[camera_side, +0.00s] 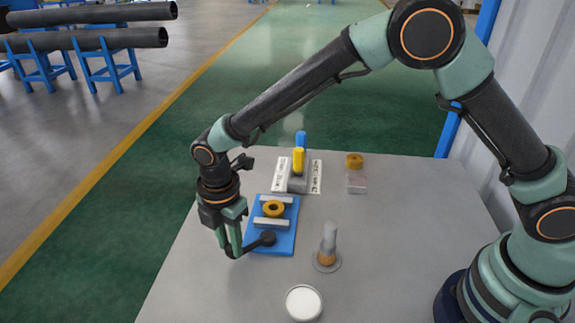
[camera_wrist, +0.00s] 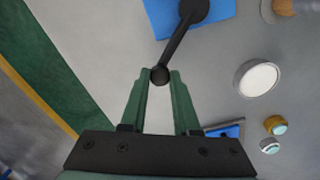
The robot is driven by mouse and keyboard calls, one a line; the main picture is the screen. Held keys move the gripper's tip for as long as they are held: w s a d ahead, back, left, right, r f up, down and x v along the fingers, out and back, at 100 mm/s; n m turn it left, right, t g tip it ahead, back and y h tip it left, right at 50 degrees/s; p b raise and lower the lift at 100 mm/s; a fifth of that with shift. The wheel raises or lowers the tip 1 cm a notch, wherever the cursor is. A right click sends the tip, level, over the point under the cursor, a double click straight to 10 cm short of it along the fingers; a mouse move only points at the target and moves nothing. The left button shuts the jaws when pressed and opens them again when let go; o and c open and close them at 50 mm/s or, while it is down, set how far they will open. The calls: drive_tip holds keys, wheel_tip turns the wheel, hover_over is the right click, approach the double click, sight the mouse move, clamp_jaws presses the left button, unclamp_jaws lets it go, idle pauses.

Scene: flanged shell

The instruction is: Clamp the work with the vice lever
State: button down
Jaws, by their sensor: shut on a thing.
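The vice has a blue base (camera_side: 285,237) and two pale grey jaws, with the farther jaw (camera_side: 274,199) behind the work and the nearer jaw (camera_side: 271,222) in front. The work, a yellow ring-shaped piece (camera_side: 274,209), sits between them. The black vice lever (camera_side: 252,244) runs left from a round pivot at the base's near edge; it also shows in the wrist view (camera_wrist: 178,47). My gripper (camera_side: 232,252) points down at the table's left part, and its green fingertips (camera_wrist: 160,80) are shut on the lever's ball end. The contact between ring and jaws is too small to tell.
A grey block (camera_side: 297,183) with yellow and blue upright posts stands behind the vice.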

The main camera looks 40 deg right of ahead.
drive_tip(key=s+n, duration=0.2)
drive_tip(key=n, duration=0.1)
drive_tip(key=shift+s+d+r, duration=0.1)
drive_tip(key=shift+s, duration=0.15)
drive_tip(key=shift+s+d+n, duration=0.3)
drive_tip(key=shift+s+n, duration=0.45)
drive_tip(key=shift+n, duration=0.65)
drive_tip(key=c, duration=0.6)
unclamp_jaws()
drive_tip(key=shift+s+d, duration=0.1)
drive_tip(key=shift+c, duration=0.2)
wheel_tip(320, 180, up, 12)
